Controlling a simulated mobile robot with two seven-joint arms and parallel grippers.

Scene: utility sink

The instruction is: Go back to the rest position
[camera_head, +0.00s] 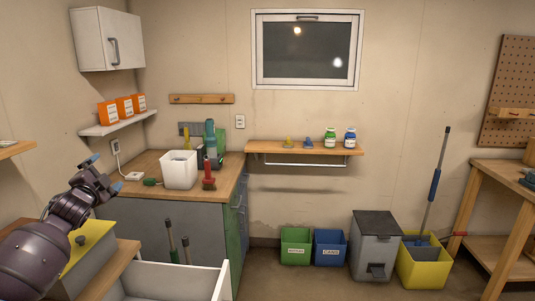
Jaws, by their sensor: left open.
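My left gripper (108,173) is at the left, with its arm coming in from the lower left. Its two blue-tipped fingers are apart and nothing shows between them. It is raised in front of the left end of the wooden counter (152,160), near the yellow-topped grey box (92,246). My right gripper is not in the picture.
On the counter stand a white bin (179,169), a red-topped tool (209,174) and a green tool (210,140). Green (296,247) and blue (330,249) bins stand on the floor.

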